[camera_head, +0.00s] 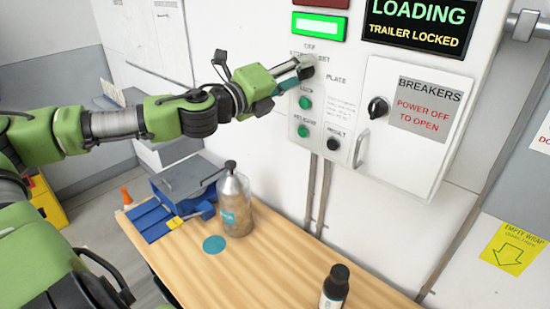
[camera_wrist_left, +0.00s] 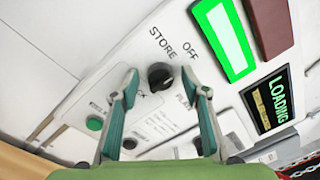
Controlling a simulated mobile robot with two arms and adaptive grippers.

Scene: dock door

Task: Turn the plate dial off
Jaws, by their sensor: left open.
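The plate dial (camera_wrist_left: 160,74) is a black round knob on the white wall panel, with STORE, OFF and PLATE lettered around it. In the head view the dial (camera_head: 308,65) is partly covered by my left gripper (camera_head: 299,73), which reaches it from the left. In the wrist view my left gripper (camera_wrist_left: 158,80) is open, with its two teal fingers on either side of the dial. Gaps show between the fingers and the knob, and I cannot tell the depth between them. Where the dial points is too small to read surely. My right gripper is out of view.
A breaker box (camera_head: 410,117) with a handle is to the right. A lit green indicator (camera_head: 319,27) is above.

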